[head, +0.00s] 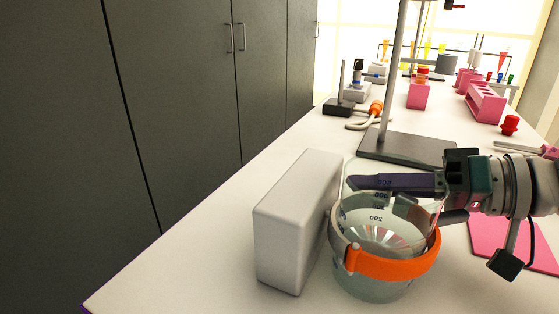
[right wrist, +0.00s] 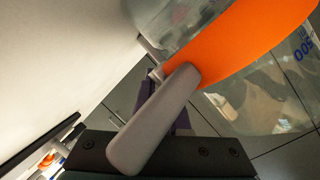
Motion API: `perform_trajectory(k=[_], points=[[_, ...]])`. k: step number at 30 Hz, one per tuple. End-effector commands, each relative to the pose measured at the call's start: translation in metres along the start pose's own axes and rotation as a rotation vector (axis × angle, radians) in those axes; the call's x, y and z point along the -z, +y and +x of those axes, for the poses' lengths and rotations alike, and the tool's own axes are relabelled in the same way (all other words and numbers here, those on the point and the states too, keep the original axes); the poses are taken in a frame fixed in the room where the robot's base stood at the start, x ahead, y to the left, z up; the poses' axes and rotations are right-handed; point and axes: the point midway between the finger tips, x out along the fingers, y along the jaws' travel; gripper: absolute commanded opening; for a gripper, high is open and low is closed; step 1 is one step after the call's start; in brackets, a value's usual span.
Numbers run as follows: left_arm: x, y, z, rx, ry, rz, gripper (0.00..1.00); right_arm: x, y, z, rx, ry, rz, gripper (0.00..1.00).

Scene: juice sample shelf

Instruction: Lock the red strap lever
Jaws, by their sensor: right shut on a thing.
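A clear glass beaker (head: 370,287) with printed volume marks stands upright near the front of the table. An orange-red strap (head: 390,266) runs around it; the strap also shows in the right wrist view (right wrist: 245,45). A grey rounded lever (right wrist: 150,125) sticks out from the strap, slanting down to the left. My left gripper is not in view.
A pale grey block (head: 282,240) stands close to the beaker's left. A stand with a dark base (head: 405,149) is behind it. A pink mat (head: 500,245) lies to the right. Pink racks (head: 486,103) and a red knob (head: 509,125) are farther back.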

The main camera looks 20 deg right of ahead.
Motion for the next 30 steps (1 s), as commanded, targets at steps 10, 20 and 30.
perform_trajectory(k=[10, 20, 30], points=[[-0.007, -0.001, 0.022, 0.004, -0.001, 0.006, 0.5, -0.001, -0.003, 0.004, 0.154, -0.17, -0.07, 0.0], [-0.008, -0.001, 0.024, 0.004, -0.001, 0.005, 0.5, -0.004, -0.005, 0.002, 0.207, -0.244, -0.085, 0.0], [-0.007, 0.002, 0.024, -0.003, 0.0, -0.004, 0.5, -0.004, -0.005, 0.002, 0.206, -0.242, -0.085, 0.26]])
